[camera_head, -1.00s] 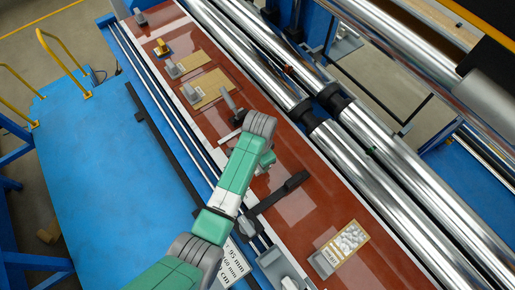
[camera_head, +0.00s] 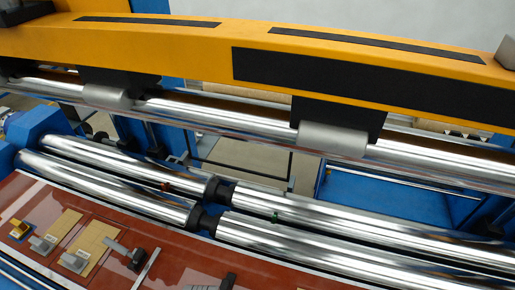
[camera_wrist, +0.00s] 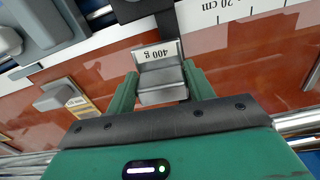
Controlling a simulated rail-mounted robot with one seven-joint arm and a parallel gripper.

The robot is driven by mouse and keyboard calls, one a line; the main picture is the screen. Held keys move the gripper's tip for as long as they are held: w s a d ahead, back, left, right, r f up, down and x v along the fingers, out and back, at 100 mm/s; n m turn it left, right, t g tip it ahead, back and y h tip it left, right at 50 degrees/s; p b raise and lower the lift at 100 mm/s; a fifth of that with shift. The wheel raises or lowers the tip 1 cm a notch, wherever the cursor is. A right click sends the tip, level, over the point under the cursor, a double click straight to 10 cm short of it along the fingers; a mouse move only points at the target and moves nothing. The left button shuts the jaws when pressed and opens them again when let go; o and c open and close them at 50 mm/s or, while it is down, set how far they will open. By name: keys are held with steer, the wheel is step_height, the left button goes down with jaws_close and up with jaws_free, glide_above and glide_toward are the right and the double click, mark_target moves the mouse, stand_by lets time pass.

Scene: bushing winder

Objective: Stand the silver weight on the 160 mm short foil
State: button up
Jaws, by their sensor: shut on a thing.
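In the wrist view, my gripper (camera_wrist: 160,88) is shut, its two green fingers on either side of a silver weight (camera_wrist: 160,74). A face of the weight carries a "400 g" label, upside down in the picture. The weight is over or near the red-brown table; I cannot tell whether it touches anything below. My gripper is out of the head view. Two tan foil sheets (camera_head: 66,222) lie at the table's lower left in the head view, with grey blocks (camera_head: 73,261) at their ends. I cannot read which foil is the 160 mm short one.
A white ruler strip (camera_wrist: 245,10) marked in cm crosses the top right of the wrist view. Another silver block (camera_wrist: 58,95) lies at its left. Long chrome rollers (camera_head: 330,240) and a yellow beam (camera_head: 200,40) run behind the table (camera_head: 180,258) in the head view. A dark-handled tool (camera_head: 136,257) lies there.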

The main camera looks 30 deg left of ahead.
steer(key=w+d+r+m+p, duration=0.1)
steer(key=w+d+r+p, duration=0.1)
steer(key=w+d+r, duration=0.2)
steer(key=w+d+r+p, duration=0.1)
steer(key=w+d+r, duration=0.3)
steer(key=d, duration=0.7)
steer(key=w+d+r+m+p, duration=0.1)
steer(key=w+d+r+p, duration=0.1)
steer(key=w+d+r, duration=0.2)
steer(key=w+d, duration=0.1)
steer(key=d, duration=0.2)
steer(key=shift+w+d+r+m+p, duration=0.25)
steer(key=shift+w+d+m+p, duration=0.05)
steer(key=shift+w+d, duration=0.1)
